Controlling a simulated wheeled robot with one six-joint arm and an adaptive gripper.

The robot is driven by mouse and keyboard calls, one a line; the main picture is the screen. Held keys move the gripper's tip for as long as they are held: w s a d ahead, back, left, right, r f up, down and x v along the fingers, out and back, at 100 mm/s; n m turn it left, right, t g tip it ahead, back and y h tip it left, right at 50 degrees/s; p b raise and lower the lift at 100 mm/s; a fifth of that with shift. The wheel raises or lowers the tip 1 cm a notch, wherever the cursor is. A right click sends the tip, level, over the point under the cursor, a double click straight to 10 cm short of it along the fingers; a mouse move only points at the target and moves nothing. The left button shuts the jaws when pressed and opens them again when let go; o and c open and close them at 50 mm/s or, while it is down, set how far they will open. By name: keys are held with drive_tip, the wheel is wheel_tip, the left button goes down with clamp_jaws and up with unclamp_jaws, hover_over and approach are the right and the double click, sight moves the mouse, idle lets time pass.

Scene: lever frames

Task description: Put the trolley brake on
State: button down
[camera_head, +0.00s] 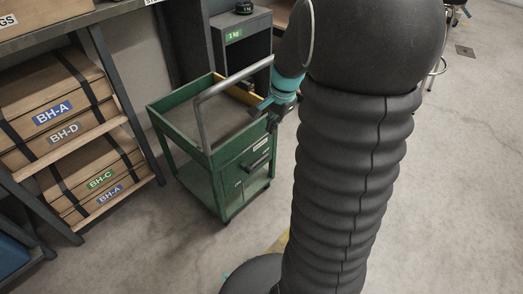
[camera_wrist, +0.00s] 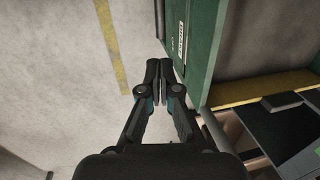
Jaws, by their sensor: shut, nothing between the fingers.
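My gripper (camera_head: 262,106) is at the trolley's top right edge, above the lever. In the wrist view my gripper (camera_wrist: 160,68) is shut and empty beside the green panel (camera_wrist: 204,35) and the white label (camera_wrist: 180,40). A dark bar (camera_wrist: 160,17) shows beyond the fingertips. I cannot tell whether the fingers touch the trolley.
A shelf rack with cardboard boxes (camera_head: 62,110) stands left of the trolley. A grey cabinet (camera_head: 240,45) with a weight on top stands behind it. My arm hides much of the right side. The floor (camera_head: 140,245) in front is clear.

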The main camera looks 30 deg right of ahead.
sight(263, 158)
drive_tip(key=f+b, duration=0.1)
drive_tip(key=f, duration=0.3)
drive_tip(key=w+a+f, duration=0.1)
drive_tip(key=f, duration=0.4)
drive_tip(key=w+f+b, duration=0.1)
drive_tip(key=f, duration=0.3)
drive_tip(key=shift+w+a+f+b, duration=0.15)
drive_tip(key=shift+w+f+b, duration=0.05)
drive_tip(key=shift+f+b, duration=0.15)
drive_tip(key=shift+f, duration=0.1)
